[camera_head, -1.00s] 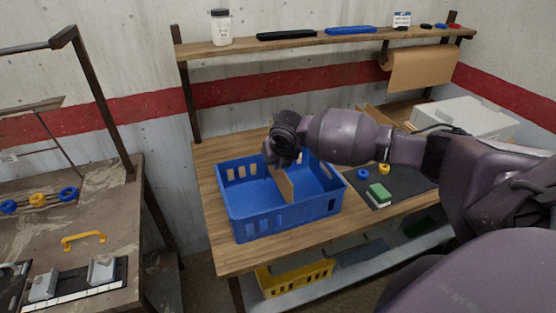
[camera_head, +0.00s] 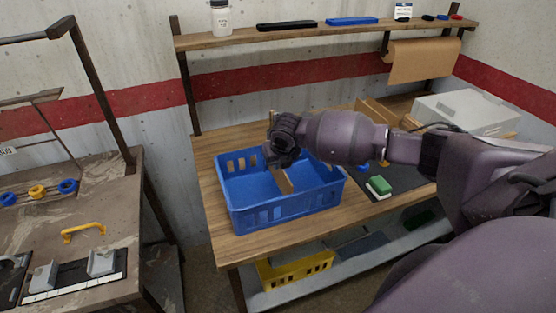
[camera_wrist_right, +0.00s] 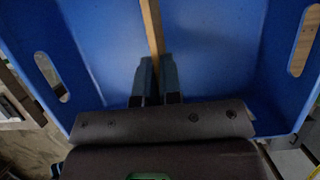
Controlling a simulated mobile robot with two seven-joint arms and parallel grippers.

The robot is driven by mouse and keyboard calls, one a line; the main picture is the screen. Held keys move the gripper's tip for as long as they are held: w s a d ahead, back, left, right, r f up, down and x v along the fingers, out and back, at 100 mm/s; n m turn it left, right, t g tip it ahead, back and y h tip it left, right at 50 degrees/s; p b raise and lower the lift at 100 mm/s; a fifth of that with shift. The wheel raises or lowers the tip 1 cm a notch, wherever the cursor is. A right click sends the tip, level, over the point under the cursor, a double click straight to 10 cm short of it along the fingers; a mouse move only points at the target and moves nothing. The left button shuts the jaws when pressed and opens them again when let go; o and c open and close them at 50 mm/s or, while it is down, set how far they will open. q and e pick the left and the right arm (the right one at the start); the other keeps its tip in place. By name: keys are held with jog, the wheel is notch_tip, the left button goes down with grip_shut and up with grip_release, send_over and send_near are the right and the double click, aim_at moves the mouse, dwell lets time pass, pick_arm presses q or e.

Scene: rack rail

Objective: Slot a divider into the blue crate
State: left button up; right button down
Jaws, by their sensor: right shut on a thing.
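The blue crate (camera_head: 286,211) stands on the wooden bench, open at the top. My right gripper (camera_head: 272,161) is over the crate's back part and shut on a thin tan divider (camera_head: 284,181). The divider stands on edge inside the crate, running from back to front near its middle. In the right wrist view the divider (camera_wrist_right: 151,25) runs up between the two fingertips (camera_wrist_right: 154,75), with blue crate walls on both sides. Whether its lower edge touches the crate floor or sits in slots is hidden. My left gripper is out of view.
More tan panels (camera_head: 376,111) stand at the bench's back right, near a light grey box (camera_head: 466,112). A dark mat with a green and white block (camera_head: 379,187) lies right of the crate. A shelf (camera_head: 330,34) runs above; a yellow crate (camera_head: 296,270) sits below.

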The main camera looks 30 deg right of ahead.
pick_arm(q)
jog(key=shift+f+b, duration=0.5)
pick_arm(e)
jog(key=shift+f, duration=1.55)
jog(key=c, duration=1.2)
grip_release()
jog(key=shift+v, duration=1.15)
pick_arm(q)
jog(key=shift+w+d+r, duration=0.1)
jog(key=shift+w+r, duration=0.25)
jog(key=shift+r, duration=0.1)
pick_arm(e)
jog(key=v, duration=0.8)
jog(key=shift+s+r, duration=0.15)
jog(key=shift+r, duration=0.05)
jog(key=shift+s, duration=0.1)
